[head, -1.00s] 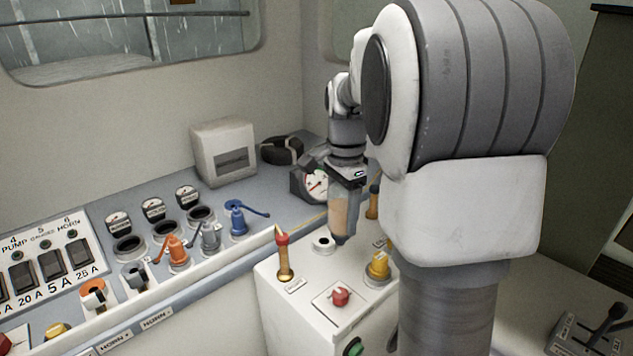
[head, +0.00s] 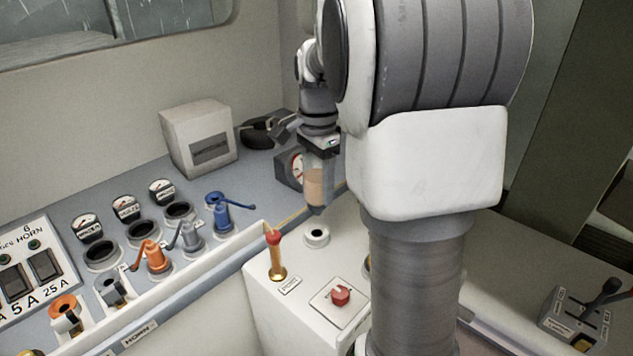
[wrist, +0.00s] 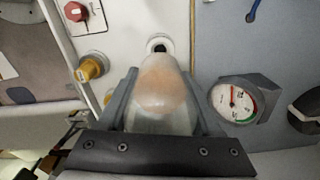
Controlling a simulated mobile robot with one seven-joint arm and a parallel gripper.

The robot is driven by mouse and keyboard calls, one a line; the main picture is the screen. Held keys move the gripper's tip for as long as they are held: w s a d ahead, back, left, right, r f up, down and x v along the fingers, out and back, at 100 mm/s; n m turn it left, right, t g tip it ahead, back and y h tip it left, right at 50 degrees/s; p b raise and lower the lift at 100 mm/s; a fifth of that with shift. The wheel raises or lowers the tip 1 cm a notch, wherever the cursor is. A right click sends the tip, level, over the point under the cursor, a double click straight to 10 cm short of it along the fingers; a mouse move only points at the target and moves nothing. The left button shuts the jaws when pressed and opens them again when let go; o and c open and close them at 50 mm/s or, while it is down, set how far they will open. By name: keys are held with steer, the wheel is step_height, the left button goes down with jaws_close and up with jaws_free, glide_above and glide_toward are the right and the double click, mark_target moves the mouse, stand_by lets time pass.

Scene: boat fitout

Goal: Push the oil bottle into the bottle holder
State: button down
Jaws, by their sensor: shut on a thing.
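The oil bottle (head: 314,187), clear with a tan filling, is held in my gripper (head: 319,195). In the wrist view the bottle (wrist: 160,92) lies between the two grey fingers of my gripper (wrist: 160,85), which are shut on its sides. A white round socket with a dark hole (head: 316,237), seemingly the bottle holder, is on the white console top. In the head view the bottle is above and behind it, apart from it. In the wrist view the socket (wrist: 159,46) shows just past the bottle's far end. My arm hides part of the console.
A red-tipped brass lever (head: 276,258) and a red knob (head: 340,296) stand near the socket. A round gauge (wrist: 232,101) is close to my gripper. Blue, grey and orange-handled valves (head: 217,212) line the left panel.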

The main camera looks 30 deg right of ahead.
mark_target(318, 211)
steer(key=shift+f+b, duration=2.55)
steer(key=shift+f, duration=0.95)
jaws_free()
step_height(318, 211, up, 17)
steer(key=shift+r+p, duration=0.2)
steer(key=shift+p, duration=0.5)
